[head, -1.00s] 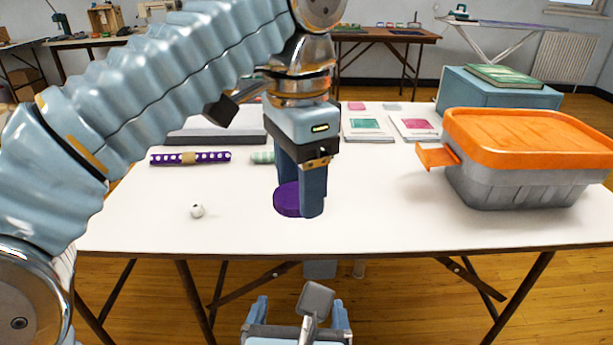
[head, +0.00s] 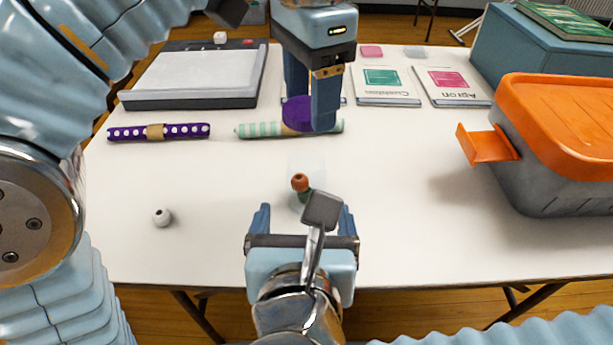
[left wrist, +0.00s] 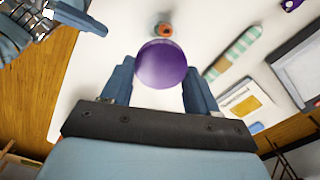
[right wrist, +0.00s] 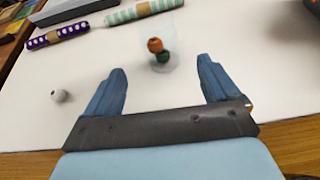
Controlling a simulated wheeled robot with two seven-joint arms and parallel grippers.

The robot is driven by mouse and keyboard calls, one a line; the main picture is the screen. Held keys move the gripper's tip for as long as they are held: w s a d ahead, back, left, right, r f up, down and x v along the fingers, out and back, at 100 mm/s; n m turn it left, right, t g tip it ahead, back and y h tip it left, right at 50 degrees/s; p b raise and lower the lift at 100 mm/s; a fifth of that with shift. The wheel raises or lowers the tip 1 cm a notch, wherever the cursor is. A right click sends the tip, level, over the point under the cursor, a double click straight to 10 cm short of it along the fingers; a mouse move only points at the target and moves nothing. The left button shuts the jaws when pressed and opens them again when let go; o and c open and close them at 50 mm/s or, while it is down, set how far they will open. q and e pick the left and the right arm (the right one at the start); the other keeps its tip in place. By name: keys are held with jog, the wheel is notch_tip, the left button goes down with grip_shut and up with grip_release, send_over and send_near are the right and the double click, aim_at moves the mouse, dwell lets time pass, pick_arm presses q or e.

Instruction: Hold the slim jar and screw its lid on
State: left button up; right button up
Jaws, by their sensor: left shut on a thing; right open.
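The slim jar (head: 309,172) is clear and hard to make out. It stands on the table with a brown bead and a green bead inside. It also shows in the right wrist view (right wrist: 172,50). My left gripper (head: 308,110) is shut on the round purple lid (head: 297,112), held above the table and apart from the jar. The lid (left wrist: 161,64) hides part of the jar in the left wrist view. My right gripper (head: 304,215) is open and empty at the table's front edge. The jar is ahead of its fingertips, roughly between their lines.
A white bead (head: 162,217) lies at left on the table (head: 400,235). A purple dotted roll (head: 130,132) and a green striped roll (head: 262,130) lie behind. A grey bin (head: 560,180) with an orange lid stands at right. Cards (head: 385,84) and a grey flat device (head: 190,75) are at the back.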

aim_at(306, 179)
jog(key=shift+w, duration=0.1)
jog(key=x, duration=1.1)
jog(key=shift+w+f, duration=0.25)
jog(key=shift+w, duration=0.1)
jog(key=c, duration=1.5)
pick_arm(q)
jog(key=shift+f, duration=2.5)
jog(key=shift+f, duration=0.1)
jog(key=shift+f, duration=0.8)
